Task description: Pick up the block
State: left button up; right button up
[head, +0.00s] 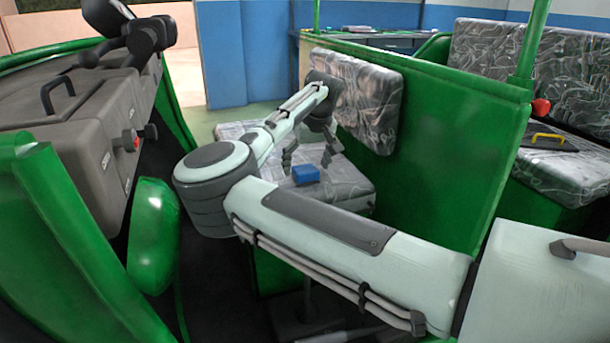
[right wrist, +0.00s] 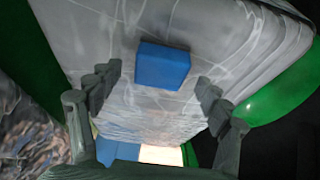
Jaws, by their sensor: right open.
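A small blue block (head: 306,174) rests on the grey marbled seat (head: 345,185) in the head view. In the right wrist view the blue block (right wrist: 163,66) lies on the seat beyond the fingertips, roughly centred between them. My right gripper (head: 307,157) is open above the seat, just behind the block, pointing down. My left gripper is not in view.
A marbled backrest (head: 362,100) is fixed to a green panel (head: 440,140) right of the seat. A grey dashboard (head: 90,125) with a red knob stands at left. Another marbled seat (head: 565,165) with a yellow-handled black item (head: 548,140) is at right.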

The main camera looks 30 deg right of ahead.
jog(key=shift+w+f, duration=0.25)
jog(key=shift+f, duration=0.4)
jog(key=shift+w+d+f, duration=0.1)
jog(key=shift+w+f, duration=0.05)
jog(key=shift+f, duration=0.15)
jog(key=c, duration=1.4)
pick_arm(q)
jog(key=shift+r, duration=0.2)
pick_arm(e)
jog(key=shift+o, duration=0.2)
jog(key=shift+r, duration=0.15)
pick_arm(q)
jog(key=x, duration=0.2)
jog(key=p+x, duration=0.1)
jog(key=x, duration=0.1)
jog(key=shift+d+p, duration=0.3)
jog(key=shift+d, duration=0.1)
pick_arm(e)
notch_tip(320, 180, up, 28)
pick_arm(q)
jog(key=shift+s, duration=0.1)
